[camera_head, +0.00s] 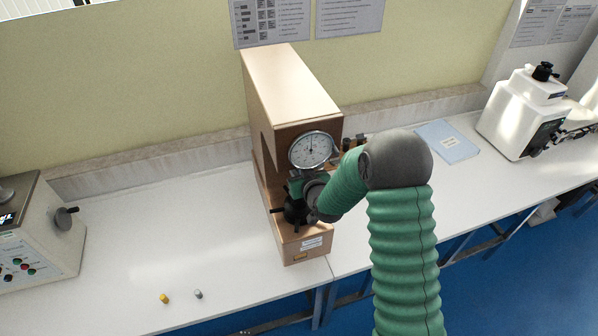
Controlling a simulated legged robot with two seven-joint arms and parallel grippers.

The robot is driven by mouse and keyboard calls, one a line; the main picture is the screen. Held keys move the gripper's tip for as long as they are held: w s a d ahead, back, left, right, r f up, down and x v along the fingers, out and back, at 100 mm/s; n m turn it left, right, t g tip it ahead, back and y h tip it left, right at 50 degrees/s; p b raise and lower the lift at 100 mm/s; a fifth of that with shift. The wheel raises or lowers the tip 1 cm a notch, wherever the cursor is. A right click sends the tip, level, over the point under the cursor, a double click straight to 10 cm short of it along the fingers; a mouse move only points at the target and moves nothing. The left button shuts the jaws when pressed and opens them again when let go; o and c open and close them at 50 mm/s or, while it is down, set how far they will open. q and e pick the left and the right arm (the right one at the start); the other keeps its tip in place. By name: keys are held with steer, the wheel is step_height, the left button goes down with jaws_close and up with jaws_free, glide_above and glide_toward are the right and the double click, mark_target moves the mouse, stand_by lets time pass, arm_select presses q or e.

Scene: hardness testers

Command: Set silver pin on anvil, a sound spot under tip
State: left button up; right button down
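The hardness tester (290,85) is a tall copper-brown machine in the middle of the bench, with a round white dial (311,150) on its front. A small silver pin (198,294) stands on the white bench to the left of the tester, near the front edge. My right arm comes in from the lower right in a green sleeve and bends toward the tester's front, below the dial. My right gripper (297,187) is around the anvil area; its fingers are too small and covered to read. The anvil and tip are hidden behind the arm. My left gripper is out of view.
A yellow pin (164,298) stands just left of the silver pin. A grey machine with buttons (38,235) is at the far left, a white machine (522,112) at the right. A blue booklet (447,141) lies between. The bench left of the tester is mostly clear.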

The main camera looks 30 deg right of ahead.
steer(key=c, duration=1.2)
jaws_free()
steer(key=shift+c, duration=0.2)
steer(key=shift+c, duration=0.4)
steer(key=shift+c, duration=0.6)
steer(key=shift+s, duration=0.1)
steer(key=s+a, duration=0.1)
steer(key=s, duration=0.5)
steer(key=shift+s+a+r, duration=0.2)
steer(key=shift+s+a, duration=0.15)
